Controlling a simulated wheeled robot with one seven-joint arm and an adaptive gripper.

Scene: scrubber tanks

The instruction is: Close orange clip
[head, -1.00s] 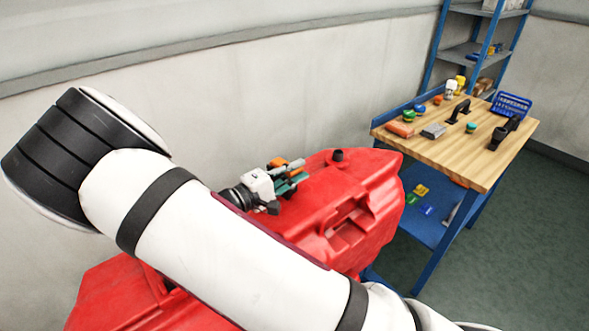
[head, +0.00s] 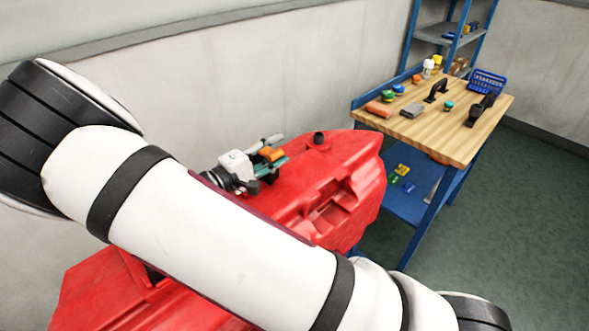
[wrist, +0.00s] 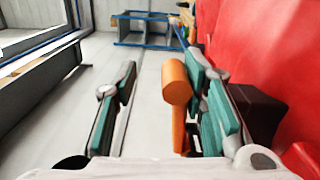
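The orange clip (head: 271,154) shows beside the red tank, at my gripper (head: 277,149). In the wrist view the orange clip (wrist: 177,100) has a rounded head and a narrow shank running down toward the palm. My gripper (wrist: 160,72) is open, with a teal-padded finger on each side. The clip lies between the fingers, close against the right finger, with a wide gap to the left finger. I cannot tell whether the right finger touches it. The clip's lower end and mount are hidden.
The red tank (head: 330,180) is close on the right of the gripper in the wrist view. A dark block (wrist: 258,108) sits beside the right finger. A pale wall stands behind. A wooden bench (head: 460,135) with loose parts is at the right, before a blue shelf (head: 440,38).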

